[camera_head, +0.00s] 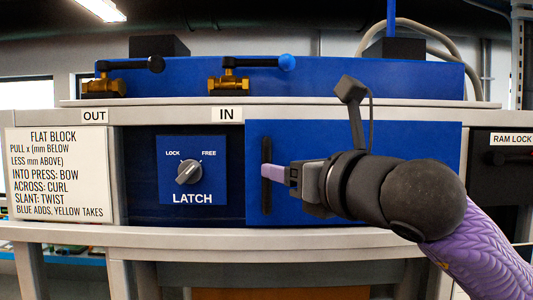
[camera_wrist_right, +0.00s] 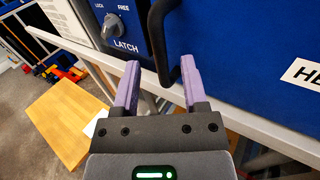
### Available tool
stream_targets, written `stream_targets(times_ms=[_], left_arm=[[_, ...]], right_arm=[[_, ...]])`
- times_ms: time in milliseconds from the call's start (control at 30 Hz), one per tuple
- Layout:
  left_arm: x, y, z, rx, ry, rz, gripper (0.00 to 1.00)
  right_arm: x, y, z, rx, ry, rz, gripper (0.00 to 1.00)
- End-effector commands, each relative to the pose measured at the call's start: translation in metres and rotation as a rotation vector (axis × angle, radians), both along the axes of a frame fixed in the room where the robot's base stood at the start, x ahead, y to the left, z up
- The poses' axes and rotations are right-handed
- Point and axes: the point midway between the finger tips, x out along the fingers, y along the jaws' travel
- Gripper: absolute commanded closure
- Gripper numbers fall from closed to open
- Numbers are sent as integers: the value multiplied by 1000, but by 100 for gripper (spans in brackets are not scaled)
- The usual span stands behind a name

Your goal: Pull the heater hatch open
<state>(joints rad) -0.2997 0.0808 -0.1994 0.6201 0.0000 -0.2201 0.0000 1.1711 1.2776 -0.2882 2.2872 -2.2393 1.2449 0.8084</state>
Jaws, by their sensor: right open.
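The blue heater hatch (camera_head: 400,142) is a flat panel right of the latch panel and looks shut. Its black upright handle (camera_head: 265,205) is near its left edge. My right gripper (camera_head: 272,173) is at the handle, its pale purple fingers pointing at it. In the wrist view the open fingers (camera_wrist_right: 160,68) stand on either side of the handle bar (camera_wrist_right: 157,30), with gaps visible; I cannot tell if either touches it. The latch knob (camera_head: 188,172) slants, its upper end toward FREE. My left gripper is not in view.
Above are two brass valves, one with a black-tipped lever (camera_head: 105,86) and one blue-tipped (camera_head: 235,84). A text sign (camera_head: 58,172) stands left, a dark RAM LOCK panel (camera_head: 500,185) right. A pale ledge (camera_head: 140,237) runs below the hatch. A wooden box (camera_wrist_right: 68,118) is on the floor.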

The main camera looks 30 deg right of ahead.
Motion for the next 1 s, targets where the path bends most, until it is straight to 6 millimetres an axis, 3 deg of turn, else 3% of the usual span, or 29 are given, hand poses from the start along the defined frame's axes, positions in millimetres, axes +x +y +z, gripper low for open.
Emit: stream_targets(times_ms=[33, 200, 533, 567, 800, 1000], left_arm=[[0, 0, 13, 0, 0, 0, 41], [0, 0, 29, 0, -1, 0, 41], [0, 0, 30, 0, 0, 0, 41], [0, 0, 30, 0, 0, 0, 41], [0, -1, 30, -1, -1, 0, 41], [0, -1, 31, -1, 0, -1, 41]], right_arm=[[12, 1, 6, 2, 5, 3, 44], [42, 2, 4, 2, 4, 3, 44], [52, 3, -1, -1, 1, 5, 44], [52, 3, -1, -1, 1, 5, 46], [52, 3, 0, -1, 1, 5, 97], [52, 3, 0, -1, 1, 5, 100]])
